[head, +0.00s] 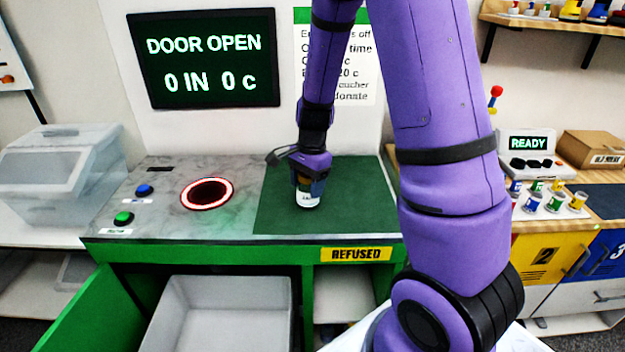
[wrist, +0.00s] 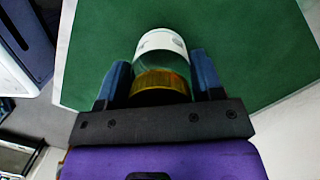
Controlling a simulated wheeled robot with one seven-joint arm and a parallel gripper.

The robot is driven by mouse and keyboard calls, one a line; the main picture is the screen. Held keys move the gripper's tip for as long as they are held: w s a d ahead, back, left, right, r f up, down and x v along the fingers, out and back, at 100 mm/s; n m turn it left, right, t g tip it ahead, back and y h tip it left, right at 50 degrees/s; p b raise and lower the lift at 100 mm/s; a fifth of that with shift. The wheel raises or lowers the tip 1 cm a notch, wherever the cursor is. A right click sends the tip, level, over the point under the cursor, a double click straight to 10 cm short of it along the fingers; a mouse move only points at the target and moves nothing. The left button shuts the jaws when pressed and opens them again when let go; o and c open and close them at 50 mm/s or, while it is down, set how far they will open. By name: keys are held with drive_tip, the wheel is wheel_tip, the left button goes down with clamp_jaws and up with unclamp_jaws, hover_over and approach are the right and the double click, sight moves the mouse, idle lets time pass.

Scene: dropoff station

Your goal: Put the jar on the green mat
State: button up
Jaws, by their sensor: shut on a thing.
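The jar (head: 308,198) has a white label and stands upright, or nearly so, at the green mat (head: 353,205). In the wrist view the jar (wrist: 160,42) shows a white label, a clear greenish band and a yellow-brown lid. My gripper (head: 309,183) is shut on the jar from above, with a blue finger on each side of it in the wrist view (wrist: 163,75). The green mat (wrist: 100,40) fills the background behind the jar. Whether the jar's base touches the mat is hard to tell.
Left of the mat are a red-lit round hole (head: 207,193), a blue button (head: 144,190) and a green button (head: 124,218). Below are an open green door (head: 85,318) and a white bin (head: 215,312). The mat around the jar is bare.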

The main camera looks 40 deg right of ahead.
drive_tip(key=shift+f, duration=0.1)
drive_tip(key=o, duration=1)
drive_tip(key=r, duration=0.3)
drive_tip(key=d+r, duration=0.1)
drive_tip(key=r, duration=0.7)
drive_tip(key=shift+w+d+r, duration=0.15)
drive_tip(key=shift+d, duration=0.1)
drive_tip(key=shift+r, duration=0.5)
drive_tip(key=s+a+r+n+t+h, duration=0.1)
drive_tip(key=s+a+r+n+t, duration=0.1)
drive_tip(key=s+a+r+n, duration=0.2)
drive_tip(key=s+a+r+n+t, duration=0.3)
drive_tip(key=s+r+n, duration=0.7)
drive_tip(key=s, duration=0.8)
drive_tip(key=shift+a+r+n+t+h, duration=0.3)
drive_tip(key=shift+a+n+h, duration=0.1)
drive_tip(key=shift+n, duration=0.5)
